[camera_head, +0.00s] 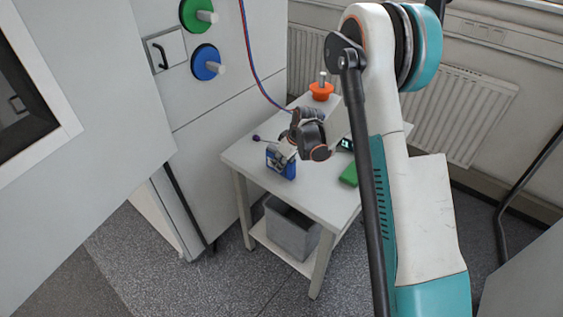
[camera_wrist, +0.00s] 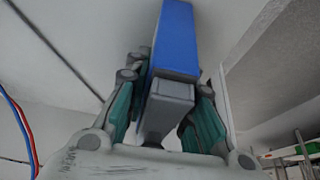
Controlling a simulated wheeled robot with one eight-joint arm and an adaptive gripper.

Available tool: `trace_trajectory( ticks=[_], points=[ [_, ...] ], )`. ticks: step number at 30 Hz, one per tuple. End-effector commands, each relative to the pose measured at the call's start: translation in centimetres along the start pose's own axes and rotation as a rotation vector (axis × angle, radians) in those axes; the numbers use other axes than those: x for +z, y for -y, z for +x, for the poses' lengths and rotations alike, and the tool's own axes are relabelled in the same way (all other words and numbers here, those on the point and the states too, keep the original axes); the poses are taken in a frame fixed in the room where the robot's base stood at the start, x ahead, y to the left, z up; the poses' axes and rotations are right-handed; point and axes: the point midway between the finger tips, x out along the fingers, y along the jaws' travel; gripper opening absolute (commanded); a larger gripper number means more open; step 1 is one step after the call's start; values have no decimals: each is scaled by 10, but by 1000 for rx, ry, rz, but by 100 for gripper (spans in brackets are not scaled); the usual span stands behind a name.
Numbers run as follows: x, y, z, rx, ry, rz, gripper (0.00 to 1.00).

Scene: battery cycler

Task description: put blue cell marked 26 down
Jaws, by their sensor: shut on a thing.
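The blue cell (camera_head: 281,164) is at the front left of the small white table (camera_head: 315,200), below my gripper (camera_head: 287,151). Its side carries a pale mark that is too small to read. In the wrist view the blue cell (camera_wrist: 174,42) sits between the two green-padded fingers of my gripper (camera_wrist: 172,78), with a grey block (camera_wrist: 167,97) at its near end. My gripper is shut on it. I cannot tell whether the cell's bottom touches the tabletop.
A green block (camera_head: 349,175), a small dark device (camera_head: 345,144), an orange piece (camera_head: 321,91) and a purple-ended item (camera_head: 256,138) are on the table. A grey bin (camera_head: 291,228) stands on the lower shelf. Red and blue cables (camera_head: 254,70) hang behind. A white cabinet (camera_head: 222,110) stands left.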

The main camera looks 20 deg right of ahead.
Motion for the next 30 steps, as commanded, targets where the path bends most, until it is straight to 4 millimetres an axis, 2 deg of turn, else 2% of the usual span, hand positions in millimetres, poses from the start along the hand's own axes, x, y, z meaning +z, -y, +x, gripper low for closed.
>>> trace_trajectory(
  ticks=[1,3,16,20,30],
  points=[
    [0,0,1,0,0,0,30],
    [0,0,1,0,0,0,43],
    [-2,0,-5,0,0,0,43],
    [-1,0,-25,0,0,1,43],
    [-1,0,-94,0,1,1,43]
  ],
)
